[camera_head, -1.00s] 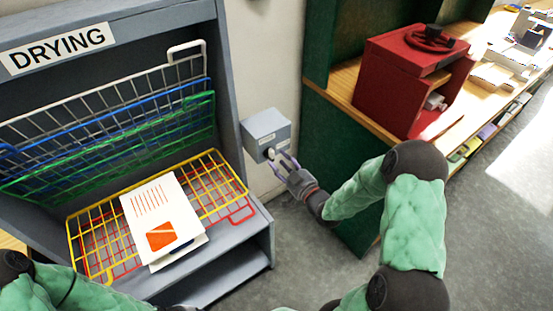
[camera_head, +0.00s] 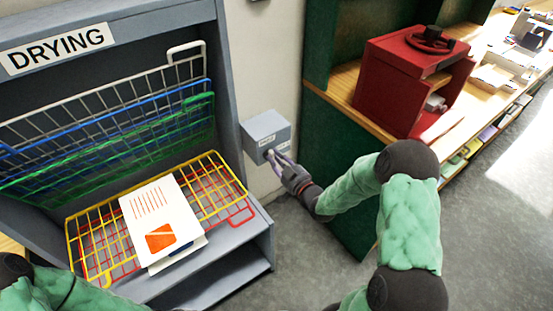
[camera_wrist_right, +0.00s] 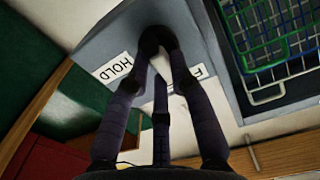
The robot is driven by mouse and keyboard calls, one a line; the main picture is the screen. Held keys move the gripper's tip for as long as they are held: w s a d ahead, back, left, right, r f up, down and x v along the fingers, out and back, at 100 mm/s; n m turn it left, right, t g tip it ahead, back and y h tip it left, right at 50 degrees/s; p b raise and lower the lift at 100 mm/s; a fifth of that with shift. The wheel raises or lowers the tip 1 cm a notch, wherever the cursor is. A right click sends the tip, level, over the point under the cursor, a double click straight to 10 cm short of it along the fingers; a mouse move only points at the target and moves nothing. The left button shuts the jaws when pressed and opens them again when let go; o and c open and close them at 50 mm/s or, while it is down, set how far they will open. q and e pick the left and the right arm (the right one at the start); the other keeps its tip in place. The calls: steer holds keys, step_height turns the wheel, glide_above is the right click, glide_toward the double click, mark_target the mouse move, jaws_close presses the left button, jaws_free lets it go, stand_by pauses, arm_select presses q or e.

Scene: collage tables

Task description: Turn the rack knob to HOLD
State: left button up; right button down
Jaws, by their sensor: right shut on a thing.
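The rack knob is a small dark round knob (camera_wrist_right: 157,38) on the front of a grey box (camera_head: 265,128) fixed beside the drying rack (camera_head: 226,130). In the right wrist view, a label reading HOLD (camera_wrist_right: 115,68) is beside the knob, and a second label (camera_wrist_right: 197,72) is partly hidden behind a finger. My right gripper (camera_head: 277,160) is at the box front, its fingers shut on the knob. The fingers also show around the knob in the right wrist view (camera_wrist_right: 160,52). My left gripper is out of view; only part of my left arm shows at the lower left.
Wire shelves in white, blue, green, yellow and red fill the rack. A printed sheet (camera_head: 150,215) lies on the yellow shelf (camera_head: 215,170). A green cabinet (camera_head: 330,160) with a red press (camera_head: 400,85) on its wooden top stands to the right. Grey floor is open at the right.

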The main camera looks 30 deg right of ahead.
steer(key=shift+d+f+m+p, duration=0.1)
steer(key=shift+f+m+p, duration=0.35)
steer(key=shift+m, duration=2.5)
steer(key=shift+d+f+m+p, duration=0.15)
steer(key=shift+m+p, duration=0.65)
steer(key=shift+m, duration=2.2)
steer(key=shift+d+f+m+p, duration=0.15)
steer(key=shift+m+p, duration=0.45)
steer(key=shift+m, duration=2.35)
steer(key=shift+a, duration=0.1)
steer(key=c, duration=1.1)
jaws_free()
steer(key=shift+f, duration=0.1)
